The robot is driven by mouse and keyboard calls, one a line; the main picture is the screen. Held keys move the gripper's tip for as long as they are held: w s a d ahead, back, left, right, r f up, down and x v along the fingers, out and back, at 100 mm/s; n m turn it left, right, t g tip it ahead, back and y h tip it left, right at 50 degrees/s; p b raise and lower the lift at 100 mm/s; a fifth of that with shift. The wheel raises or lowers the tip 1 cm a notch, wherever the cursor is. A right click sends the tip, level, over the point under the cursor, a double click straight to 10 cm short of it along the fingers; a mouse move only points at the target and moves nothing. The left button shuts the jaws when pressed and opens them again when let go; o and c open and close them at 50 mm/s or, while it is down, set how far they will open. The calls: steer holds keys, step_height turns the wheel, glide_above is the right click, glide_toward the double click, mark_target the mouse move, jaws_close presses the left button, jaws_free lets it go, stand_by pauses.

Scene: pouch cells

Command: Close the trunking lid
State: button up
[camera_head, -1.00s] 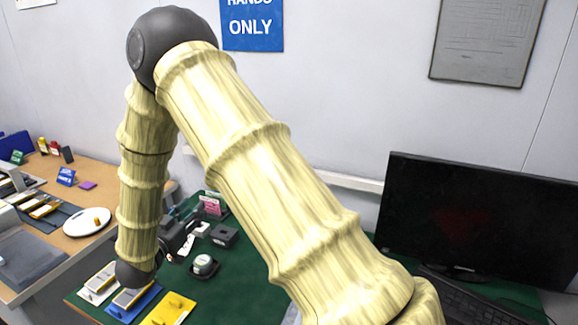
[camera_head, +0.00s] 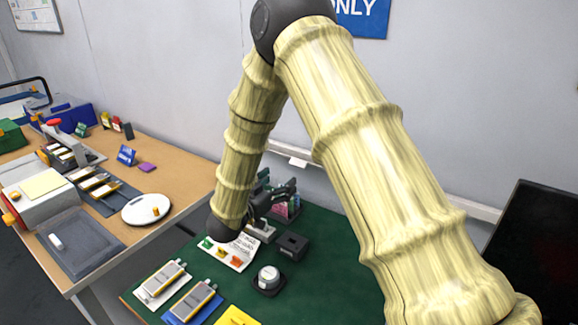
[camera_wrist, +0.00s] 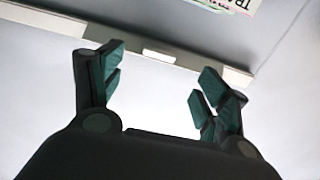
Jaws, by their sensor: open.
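A pale trunking strip (camera_head: 400,190) runs along the wall behind the green bench, partly hidden by my arm. A small white tab (camera_head: 298,162) shows on it left of my upper arm. In the wrist view a pale strip (camera_wrist: 70,28) crosses the top at a slant, with a lighter tab (camera_wrist: 158,56) near its middle. I cannot tell whether the lid is open. My gripper (camera_wrist: 160,85) is open and empty, its fingers either side of the tab in the picture; contact cannot be told. In the head view my gripper (camera_head: 283,190) is small and dark above the green bench.
A wooden bench (camera_head: 170,180) with a white scale (camera_head: 146,208) stands left. A monitor (camera_head: 540,250) stands right.

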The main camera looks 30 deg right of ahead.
mark_target(297, 165)
steer(key=shift+w+d+r, duration=0.1)
steer(key=shift+d+r, duration=0.2)
steer(key=shift+d, duration=0.2)
steer(key=shift+w+d+r, duration=0.1)
steer(key=shift+d+r, duration=0.15)
steer(key=shift+d, duration=0.25)
steer(key=x, duration=0.3)
steer(key=p+x, duration=0.1)
steer(key=x, duration=0.2)
steer(key=shift+w+a+f, duration=0.1)
steer(key=shift+w+f, duration=0.1)
steer(key=shift+w, duration=0.15)
steer(key=shift+w+d+f+p, duration=0.15)
steer(key=shift+w+d+p, duration=0.05)
steer(key=shift+d+p, duration=0.1)
steer(key=shift+s+a, duration=0.1)
steer(key=shift+c, duration=0.6)
steer(key=c, duration=0.9)
